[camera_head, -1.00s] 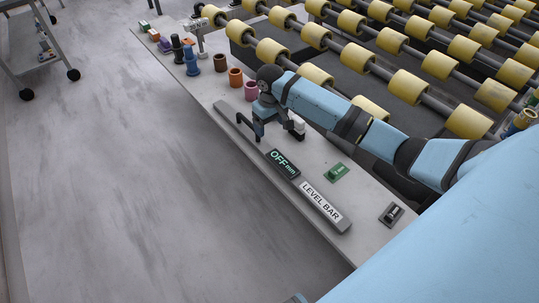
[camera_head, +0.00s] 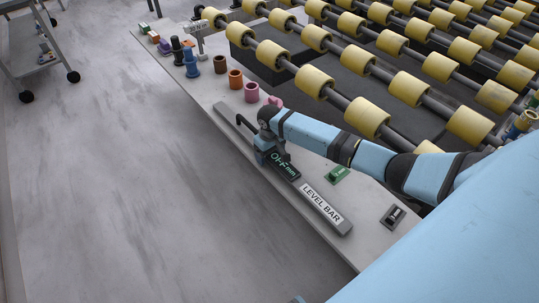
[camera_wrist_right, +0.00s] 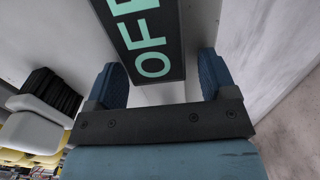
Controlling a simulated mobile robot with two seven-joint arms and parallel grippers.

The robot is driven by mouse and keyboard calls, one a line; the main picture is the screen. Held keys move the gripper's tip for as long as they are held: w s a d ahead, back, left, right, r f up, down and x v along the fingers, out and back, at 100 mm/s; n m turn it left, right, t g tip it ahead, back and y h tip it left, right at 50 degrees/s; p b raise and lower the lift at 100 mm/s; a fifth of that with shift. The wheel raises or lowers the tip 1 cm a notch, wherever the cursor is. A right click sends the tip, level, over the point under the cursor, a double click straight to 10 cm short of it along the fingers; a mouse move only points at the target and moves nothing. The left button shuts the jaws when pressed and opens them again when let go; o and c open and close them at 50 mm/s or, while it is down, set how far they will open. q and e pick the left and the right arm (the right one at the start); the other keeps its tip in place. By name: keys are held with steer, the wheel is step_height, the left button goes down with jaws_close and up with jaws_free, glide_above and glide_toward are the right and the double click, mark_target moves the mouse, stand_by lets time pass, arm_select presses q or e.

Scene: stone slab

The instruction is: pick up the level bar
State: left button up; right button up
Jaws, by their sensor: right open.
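The level bar (camera_head: 325,208) is a long grey bar with a white "LEVEL BAR" label, lying along the slab's front edge. Its dark display block (camera_head: 287,170) with green "OFF mm" letters sits near its middle and is partly hidden by my right gripper (camera_head: 268,157). In the right wrist view the right gripper (camera_wrist_right: 160,75) is open, its two blue fingers on either side of the near end of the display block (camera_wrist_right: 150,45). I see no grip on the bar. My left gripper is not in view.
The pale slab (camera_head: 370,235) carries a green block (camera_head: 338,174), a small dark device (camera_head: 393,216) and several coloured cups and pegs, such as a pink cup (camera_head: 251,92). Yellow rollers (camera_head: 367,116) run behind it. Open floor lies to the left.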

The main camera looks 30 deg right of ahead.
steer(key=c, duration=1.3)
steer(key=shift+c, duration=0.3)
steer(key=shift+r, duration=0.1)
